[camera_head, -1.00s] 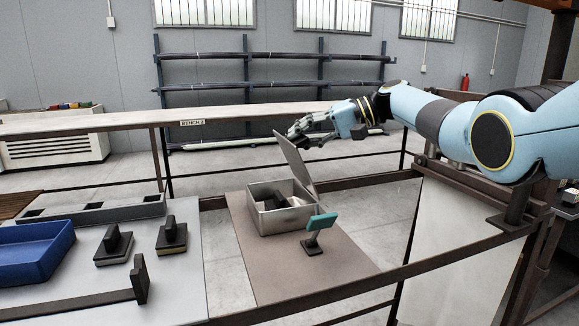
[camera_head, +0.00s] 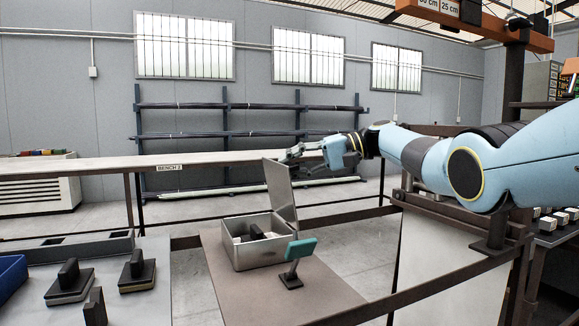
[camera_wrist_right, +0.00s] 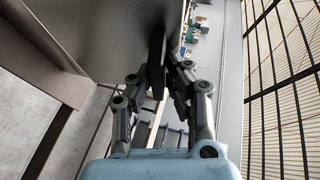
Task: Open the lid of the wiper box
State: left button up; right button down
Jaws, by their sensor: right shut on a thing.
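The wiper box (camera_head: 262,252) is a grey metal box on a brown mat. Its lid (camera_head: 281,192) stands up steeply, hinged on the box's right side, so the box is open. Dark and pale items (camera_head: 256,234) lie inside. My right gripper (camera_head: 290,153) is at the lid's top edge. In the right wrist view my right gripper (camera_wrist_right: 157,75) is closed on a dark part at the edge of the lid (camera_wrist_right: 125,32); the fingers partly hide the hold. My left gripper is in neither view.
Dark blocks (camera_head: 137,270) and a blue tray (camera_head: 10,275) are on the grey table at left. A dark rail (camera_head: 420,285) crosses the front right. The brown mat (camera_head: 240,300) is mostly clear.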

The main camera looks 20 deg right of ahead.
jog(key=c, duration=1.4)
grip_release()
jog(key=shift+d+f, duration=0.25)
jog(key=shift+d, duration=0.05)
jog(key=shift+o, duration=0.2)
jog(key=shift+a, duration=0.1)
jog(key=v, duration=1.2)
